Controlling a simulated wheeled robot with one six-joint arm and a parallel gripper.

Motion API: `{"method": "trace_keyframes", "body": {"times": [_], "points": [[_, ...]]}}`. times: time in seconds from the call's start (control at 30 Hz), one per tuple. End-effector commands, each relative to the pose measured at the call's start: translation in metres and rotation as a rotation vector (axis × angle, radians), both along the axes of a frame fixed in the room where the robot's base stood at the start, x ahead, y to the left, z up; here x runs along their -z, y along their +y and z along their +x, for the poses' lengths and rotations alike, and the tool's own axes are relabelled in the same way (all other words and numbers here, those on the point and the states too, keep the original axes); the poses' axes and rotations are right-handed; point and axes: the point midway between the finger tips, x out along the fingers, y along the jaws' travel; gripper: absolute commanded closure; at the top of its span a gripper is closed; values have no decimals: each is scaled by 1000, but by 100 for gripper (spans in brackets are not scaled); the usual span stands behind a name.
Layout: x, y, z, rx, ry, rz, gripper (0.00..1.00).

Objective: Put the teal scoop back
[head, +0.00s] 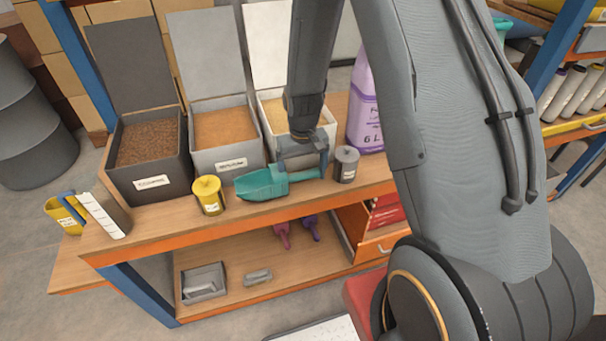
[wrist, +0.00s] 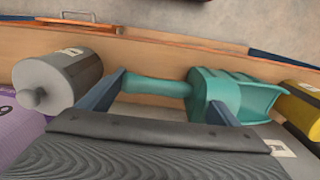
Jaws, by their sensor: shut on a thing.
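The teal scoop (head: 265,184) is at the front of the bench top, in front of the grey and white bins, its bowl pointing left. My gripper (head: 303,165) is shut on its handle. In the wrist view the scoop (wrist: 230,92) has its handle between my two blue-grey fingers (wrist: 158,92) and its bowl to the right. I cannot tell whether the scoop touches the bench or is slightly above it. Two scoops, one pink (head: 282,235) and one purple (head: 311,228), hang beneath the bench top.
A yellow canister (head: 208,195) stands left of the scoop, a grey canister (head: 346,164) close at its right. Behind are a dark bin (head: 152,182), a grey bin (head: 226,160) and a purple bottle (head: 364,115). A yellow jug (head: 63,214) stands at the left end.

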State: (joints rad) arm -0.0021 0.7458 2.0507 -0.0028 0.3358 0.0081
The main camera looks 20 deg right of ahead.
Motion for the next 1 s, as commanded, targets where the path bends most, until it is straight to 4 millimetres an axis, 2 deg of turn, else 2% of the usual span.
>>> {"method": "trace_keyframes", "body": {"times": [0.13,0.17,0.23,0.47,0.63,0.77,1.0], "points": [[4,0,0,0,1,0,46],[3,0,0,0,1,0,10],[3,0,0,0,1,0,0],[2,0,0,0,0,0,0],[-9,0,1,0,-2,0,0],[-27,0,1,0,-3,0,0],[-70,0,1,0,-5,0,0]]}}
